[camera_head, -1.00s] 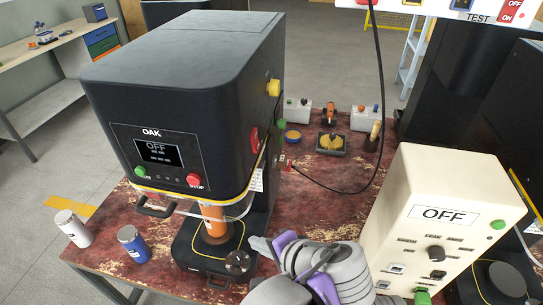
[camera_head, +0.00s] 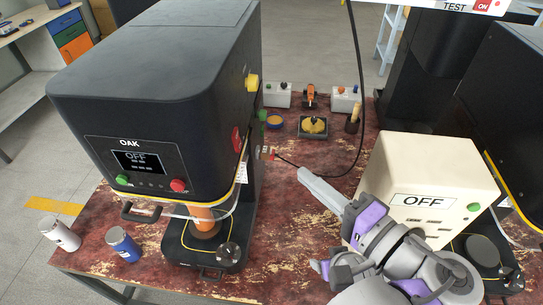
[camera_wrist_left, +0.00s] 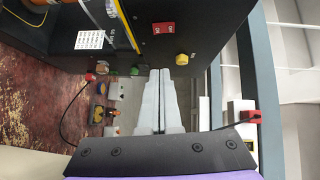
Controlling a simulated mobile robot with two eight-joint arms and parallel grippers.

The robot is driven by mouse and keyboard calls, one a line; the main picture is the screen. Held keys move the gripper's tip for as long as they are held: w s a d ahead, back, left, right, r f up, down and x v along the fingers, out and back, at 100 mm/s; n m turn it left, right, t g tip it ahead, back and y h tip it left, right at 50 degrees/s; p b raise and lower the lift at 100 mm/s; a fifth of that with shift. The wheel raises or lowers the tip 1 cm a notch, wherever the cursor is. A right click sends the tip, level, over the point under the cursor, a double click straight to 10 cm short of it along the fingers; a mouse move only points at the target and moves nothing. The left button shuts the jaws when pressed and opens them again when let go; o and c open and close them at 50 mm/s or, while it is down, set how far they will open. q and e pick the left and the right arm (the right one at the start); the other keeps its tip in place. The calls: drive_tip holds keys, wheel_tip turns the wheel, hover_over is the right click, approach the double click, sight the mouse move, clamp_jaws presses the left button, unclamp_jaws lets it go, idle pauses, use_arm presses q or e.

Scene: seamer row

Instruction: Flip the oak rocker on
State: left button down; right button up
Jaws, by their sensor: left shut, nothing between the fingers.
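The black machine marked OAK (camera_head: 140,60) stands at the left of the table, and its screen (camera_head: 136,162) reads OFF. A red rocker (camera_head: 237,140) is on its right side panel, seen at a slant below a yellow knob (camera_head: 252,82). In the left wrist view the rocker (camera_wrist_left: 164,28) shows ON/OFF lettering, with the yellow knob (camera_wrist_left: 182,59) near it. My left gripper (camera_head: 303,174) is shut and empty, to the right of the machine and apart from the rocker. Its fingers (camera_wrist_left: 160,75) point towards the side panel. Which rocker half is pressed is unclear. My right gripper is not in view.
A beige box (camera_head: 425,165) reading OFF stands right, partly behind my left arm. A black cable (camera_head: 363,100) hangs down to a red plug (camera_head: 267,153) by the machine. Small switch boxes (camera_head: 345,100) stand at the back. White (camera_head: 58,236) and blue (camera_head: 122,245) cans stand front left.

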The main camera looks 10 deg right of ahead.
use_arm(q)
drive_tip(key=p, duration=0.1)
approach(241, 143)
drive_tip(key=w, duration=0.4)
drive_tip(key=a, duration=0.1)
drive_tip(key=w+a, duration=0.1)
drive_tip(key=shift+w+a+f+p, duration=0.15)
drive_tip(key=shift+w+a+p, duration=0.05)
drive_tip(key=shift+a+p, duration=0.2)
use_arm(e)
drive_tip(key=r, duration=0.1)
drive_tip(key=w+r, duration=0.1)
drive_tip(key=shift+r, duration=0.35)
use_arm(q)
drive_tip(key=shift+a+f, duration=0.15)
drive_tip(key=shift+a, duration=0.05)
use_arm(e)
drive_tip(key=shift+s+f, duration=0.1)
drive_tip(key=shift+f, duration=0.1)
use_arm(q)
drive_tip(key=shift+w+d, duration=0.1)
